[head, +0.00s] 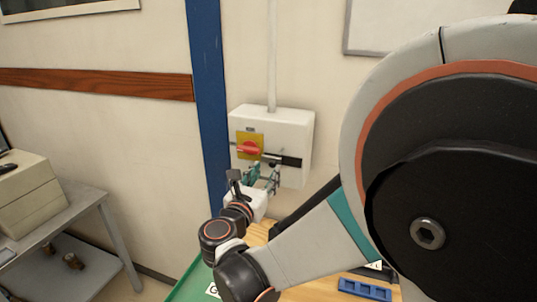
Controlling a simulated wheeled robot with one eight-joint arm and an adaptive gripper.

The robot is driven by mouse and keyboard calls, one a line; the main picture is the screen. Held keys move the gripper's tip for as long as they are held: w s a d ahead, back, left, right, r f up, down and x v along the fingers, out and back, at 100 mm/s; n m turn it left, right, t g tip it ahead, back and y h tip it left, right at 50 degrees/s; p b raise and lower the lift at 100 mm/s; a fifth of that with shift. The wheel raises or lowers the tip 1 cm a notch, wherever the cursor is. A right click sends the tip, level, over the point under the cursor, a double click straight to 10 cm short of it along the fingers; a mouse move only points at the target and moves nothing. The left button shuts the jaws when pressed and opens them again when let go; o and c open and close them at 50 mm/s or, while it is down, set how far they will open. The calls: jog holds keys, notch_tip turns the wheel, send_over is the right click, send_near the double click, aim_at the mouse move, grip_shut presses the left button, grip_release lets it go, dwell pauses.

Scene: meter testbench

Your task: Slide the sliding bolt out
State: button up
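A white switch box (301,130) hangs on the wall, with a red rotary knob (250,148) on a yellow plate at its front. A dark bar (291,161), which looks like the sliding bolt, lies across the lower right of the box front, just right of the knob. My gripper (266,174) is small in the head view, in front of the lower part of the box and close to the bar's left end. Its fingers overlap that area, so I cannot tell whether they touch the bar or how far apart they are.
My arm covers much of the right side. Below the box is a wooden tabletop (312,293) with a blue tray (364,289) and a green edge (194,286). A blue post (207,95) stands left of the box. A grey side table (65,215) is at far left.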

aim_at(272, 166)
jog(key=shift+x, duration=2.3)
grip_shut()
